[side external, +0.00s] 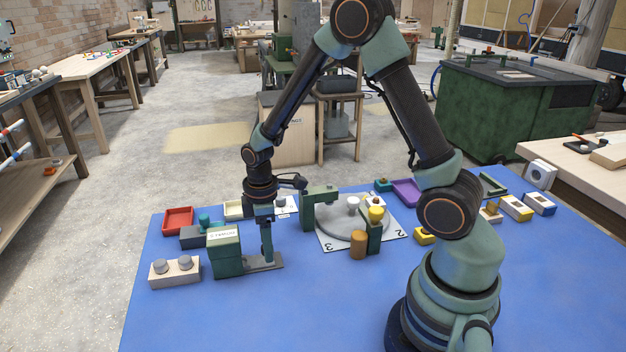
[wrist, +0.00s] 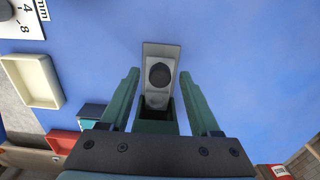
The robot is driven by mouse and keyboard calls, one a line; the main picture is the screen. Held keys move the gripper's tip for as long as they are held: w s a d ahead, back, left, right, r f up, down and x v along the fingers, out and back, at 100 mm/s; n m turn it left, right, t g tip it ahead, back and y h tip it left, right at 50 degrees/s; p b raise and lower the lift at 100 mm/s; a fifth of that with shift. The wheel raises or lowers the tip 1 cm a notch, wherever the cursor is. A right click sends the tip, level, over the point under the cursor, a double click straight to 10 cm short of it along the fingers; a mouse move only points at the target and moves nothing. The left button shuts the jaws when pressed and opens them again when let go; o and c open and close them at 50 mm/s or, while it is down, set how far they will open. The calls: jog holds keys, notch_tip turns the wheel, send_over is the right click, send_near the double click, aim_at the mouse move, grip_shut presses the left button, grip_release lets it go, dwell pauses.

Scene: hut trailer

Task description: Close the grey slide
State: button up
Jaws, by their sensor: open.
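The grey slide (side external: 272,263) sticks out to the right from the foot of a green block (side external: 224,254) with a white label, on the blue table top. In the wrist view the slide (wrist: 160,50) runs out of the green block (wrist: 155,126) and carries a round dark knob (wrist: 160,74). My gripper (side external: 267,252) is open and points down over the slide. In the wrist view its green fingers (wrist: 159,76) stand on either side of the slide and knob, with gaps on both sides. In the side view the fingers hide the knob.
A red tray (side external: 178,221) and a cream tray (wrist: 32,80) lie behind. A round grey turntable (side external: 336,226) with posts stands to the right. The blue table top (side external: 300,305) is clear in front.

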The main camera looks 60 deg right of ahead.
grip_shut()
jog(key=shift+w, duration=0.1)
dwell(1.2)
